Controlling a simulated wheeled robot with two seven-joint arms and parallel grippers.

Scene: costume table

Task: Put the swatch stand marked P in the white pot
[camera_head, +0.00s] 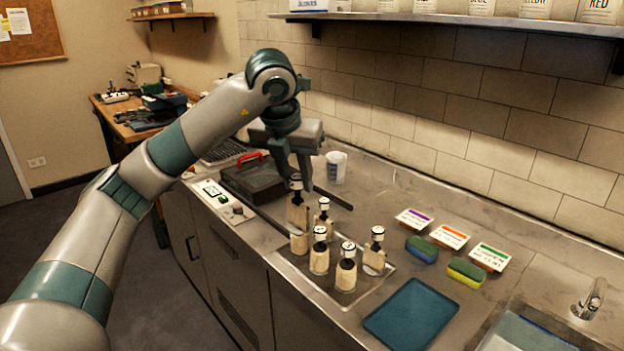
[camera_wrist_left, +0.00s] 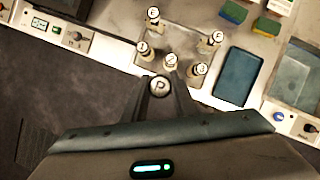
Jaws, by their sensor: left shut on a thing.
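The swatch stand marked P (camera_head: 297,213) is a pale bottle-like piece with a dark neck and a white lettered cap. Its P cap (camera_wrist_left: 160,86) shows between the fingers in the left wrist view. My left gripper (camera_head: 301,180) is shut on this stand and holds it upright at the back left of the other stands. The white pot (camera_head: 336,168) stands against the tiled wall, behind and right of the gripper, and is out of the left wrist view. My right gripper is not in view.
Several similar stands (camera_head: 346,270) stand on a metal tray (camera_head: 340,299) close by. A dark case with a red handle (camera_head: 258,178) lies left of the pot. A blue tray (camera_head: 410,313), sponges (camera_head: 466,273) and labelled cards (camera_head: 489,257) lie right. A shelf (camera_head: 450,19) hangs above.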

